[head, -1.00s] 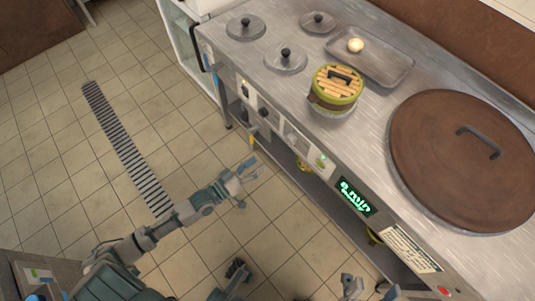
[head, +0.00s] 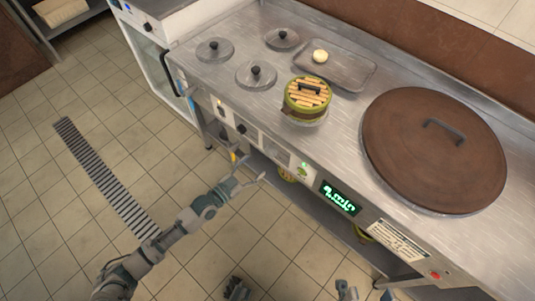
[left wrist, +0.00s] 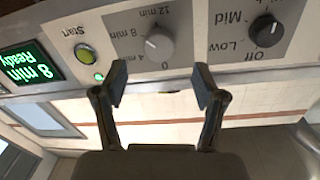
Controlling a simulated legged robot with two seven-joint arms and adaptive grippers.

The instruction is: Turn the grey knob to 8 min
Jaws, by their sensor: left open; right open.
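In the head view my left gripper (head: 250,183) is by the counter front. My right gripper (head: 365,293) is partly cut off at the bottom edge.
A green Start button (left wrist: 86,54) lies left of the grey knob and a black Off/Low/Mid knob (left wrist: 265,31) right of it. On the steel counter stand a steamer pot (head: 305,100), a big brown lid (head: 430,150) and a tray (head: 350,75).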

